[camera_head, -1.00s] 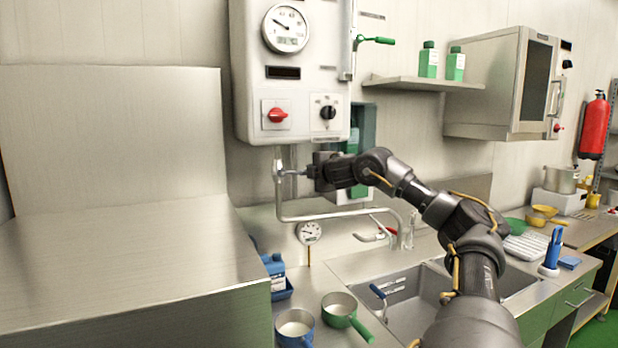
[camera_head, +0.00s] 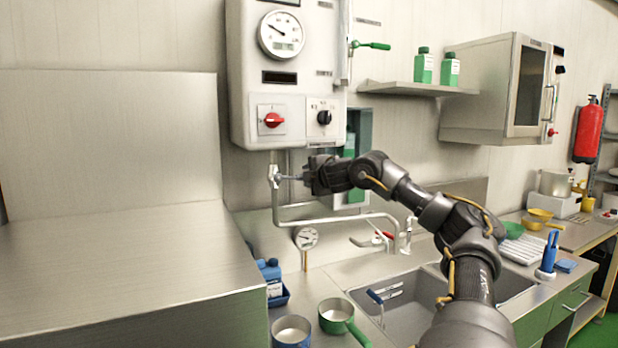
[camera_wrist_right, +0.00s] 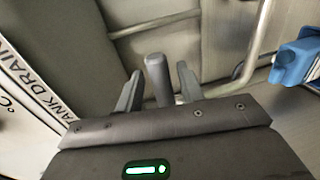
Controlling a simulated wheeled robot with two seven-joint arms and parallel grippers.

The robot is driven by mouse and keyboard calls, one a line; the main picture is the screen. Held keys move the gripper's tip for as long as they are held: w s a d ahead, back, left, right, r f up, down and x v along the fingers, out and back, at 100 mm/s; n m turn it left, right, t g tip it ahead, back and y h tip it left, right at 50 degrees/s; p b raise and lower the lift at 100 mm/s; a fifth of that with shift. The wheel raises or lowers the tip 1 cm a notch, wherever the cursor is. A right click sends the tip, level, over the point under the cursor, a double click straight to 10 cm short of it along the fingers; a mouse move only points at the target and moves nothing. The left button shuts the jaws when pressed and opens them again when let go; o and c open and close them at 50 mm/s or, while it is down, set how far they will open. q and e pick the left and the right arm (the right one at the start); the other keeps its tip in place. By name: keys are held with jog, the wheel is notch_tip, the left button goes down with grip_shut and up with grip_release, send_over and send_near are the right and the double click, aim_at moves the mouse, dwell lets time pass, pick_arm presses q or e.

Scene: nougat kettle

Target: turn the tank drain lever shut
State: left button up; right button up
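The tank drain lever, a grey rounded bar, sticks out to the right from the pipe valve (camera_head: 275,177) below the wall control box. In the right wrist view the lever (camera_wrist_right: 158,80) stands between the two fingers of my right gripper (camera_wrist_right: 159,90). Narrow gaps show on both sides of it, so the gripper looks open around it. In the head view my right gripper (camera_head: 299,178) is at the lever's free end; its fingers are small there. Part of the "TANK DRAIN" label (camera_wrist_right: 38,88) shows at the left of the wrist view. My left gripper is out of view.
The control box (camera_head: 288,75) with red and black knobs hangs above. A bent drain pipe (camera_head: 335,218) runs below, over the counter. A dial thermometer (camera_head: 306,238), blue canister (camera_head: 271,275), blue pot (camera_head: 291,331) and green-handled pot (camera_head: 337,313) stand beside the sink (camera_head: 400,310).

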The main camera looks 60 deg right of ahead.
jog(key=b+v, duration=0.6)
jog(key=v, duration=0.4)
jog(key=shift+s+a+b, duration=0.2)
jog(key=shift+s+b, duration=0.1)
